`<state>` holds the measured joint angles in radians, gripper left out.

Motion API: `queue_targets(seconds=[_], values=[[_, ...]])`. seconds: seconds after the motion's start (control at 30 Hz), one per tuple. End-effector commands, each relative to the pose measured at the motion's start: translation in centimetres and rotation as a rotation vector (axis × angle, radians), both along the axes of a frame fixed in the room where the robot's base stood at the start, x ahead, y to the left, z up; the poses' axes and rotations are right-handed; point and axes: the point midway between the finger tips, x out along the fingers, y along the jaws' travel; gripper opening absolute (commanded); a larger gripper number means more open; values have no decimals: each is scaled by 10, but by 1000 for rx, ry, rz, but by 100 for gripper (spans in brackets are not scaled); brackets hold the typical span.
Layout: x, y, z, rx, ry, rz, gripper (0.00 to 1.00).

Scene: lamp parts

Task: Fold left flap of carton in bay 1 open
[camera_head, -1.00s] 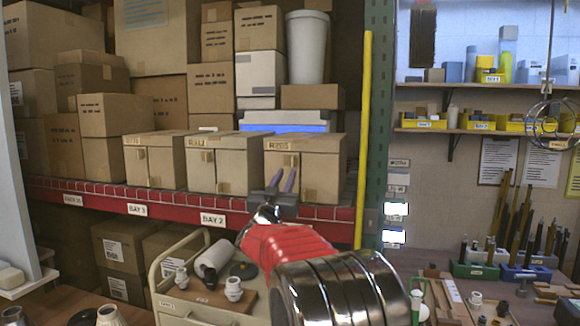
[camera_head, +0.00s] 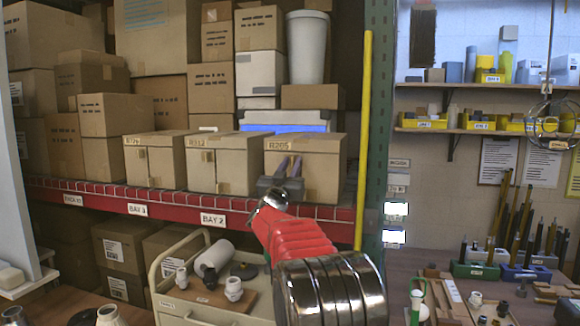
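Three closed tan cartons stand in a row on the red-edged shelf. The right carton (camera_head: 318,168), marked R205, stands right of the BAY 2 label; no bay 1 label shows, and my arm covers part of the shelf edge there. Nothing shows between the fingers. I cannot tell whether they touch the carton. The fingers and gripper body hide part of its front.
The middle carton (camera_head: 225,163) and left carton (camera_head: 155,160) stand close by on the left. A yellow post (camera_head: 364,140) rises just right of the R205 carton. Stacked boxes fill the back. A cart (camera_head: 185,300) with lamp parts stands below the shelf.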

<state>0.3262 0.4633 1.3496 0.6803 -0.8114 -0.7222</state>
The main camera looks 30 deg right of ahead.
Motion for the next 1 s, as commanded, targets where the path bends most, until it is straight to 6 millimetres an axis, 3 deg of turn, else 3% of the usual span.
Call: queue_targets(seconds=[0.33, 1.0], values=[[0, 0, 0, 0, 0, 0, 0], [0, 0, 0, 0, 0, 0, 0]])
